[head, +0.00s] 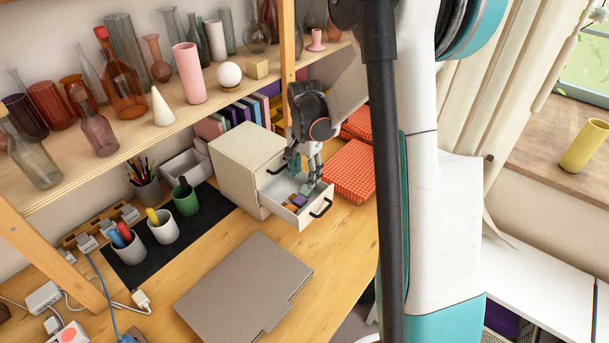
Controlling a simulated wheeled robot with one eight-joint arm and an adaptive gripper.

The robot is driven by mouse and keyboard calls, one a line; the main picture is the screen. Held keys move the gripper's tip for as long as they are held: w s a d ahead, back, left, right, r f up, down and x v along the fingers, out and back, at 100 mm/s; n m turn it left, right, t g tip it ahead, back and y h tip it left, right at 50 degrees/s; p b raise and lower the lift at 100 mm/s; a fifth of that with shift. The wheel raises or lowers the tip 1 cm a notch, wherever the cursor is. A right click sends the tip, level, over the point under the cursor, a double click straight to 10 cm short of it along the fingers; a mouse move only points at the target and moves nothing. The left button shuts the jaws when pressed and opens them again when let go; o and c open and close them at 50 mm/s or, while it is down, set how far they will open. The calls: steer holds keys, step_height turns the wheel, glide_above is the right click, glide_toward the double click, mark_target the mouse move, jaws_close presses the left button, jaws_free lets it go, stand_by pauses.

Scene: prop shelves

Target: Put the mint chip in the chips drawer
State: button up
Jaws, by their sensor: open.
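A beige drawer cabinet (238,160) stands on the wooden desk. Its lower drawer (312,215), with a dark handle, is pulled out to the right. Several small coloured chips lie inside, among them a purple one (299,200) and an orange-brown one (290,207). A pale green piece (306,189), apparently the mint chip, is in the drawer just below my fingertips. My gripper (308,179) points down over the open drawer, with its fingers apart. I cannot tell whether a finger touches the chip. The gripper hides the drawer's back part.
Orange-red gridded boxes (350,171) stand close to the right of the drawer. A grey laptop-like slab (245,290) lies in front. Cups with markers (162,227) stand on a dark mat at left. A shelf of glass vases (120,85) is above. Bare desk lies between slab and drawer.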

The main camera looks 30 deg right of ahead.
mark_target(304, 191)
step_height(304, 191, up, 11)
steer(key=p, duration=0.2)
steer(key=shift+a, duration=0.1)
stand_by(0.5)
steer(key=s+a+r+n+t+y+p, duration=0.1)
steer(key=s+a+r+n+t+p, duration=0.2)
steer(key=a+r, duration=0.4)
steer(key=s+a+r+n+t+y+p, duration=0.1)
steer(key=s+a+r+n, duration=0.3)
steer(key=a, duration=0.6)
steer(key=s+f+n+t+h+b, duration=0.1)
steer(key=s+f+n+b, duration=0.1)
steer(key=s, duration=0.5)
steer(key=s+f+n+t+h+b, duration=0.1)
steer(key=s+f+n+t+b, duration=0.1)
steer(key=s+n+b, duration=0.3)
steer(key=shift+s+d+f, duration=0.45)
steer(key=shift+s+f, duration=0.4)
steer(key=shift+s, duration=0.1)
steer(key=shift+c, duration=0.5)
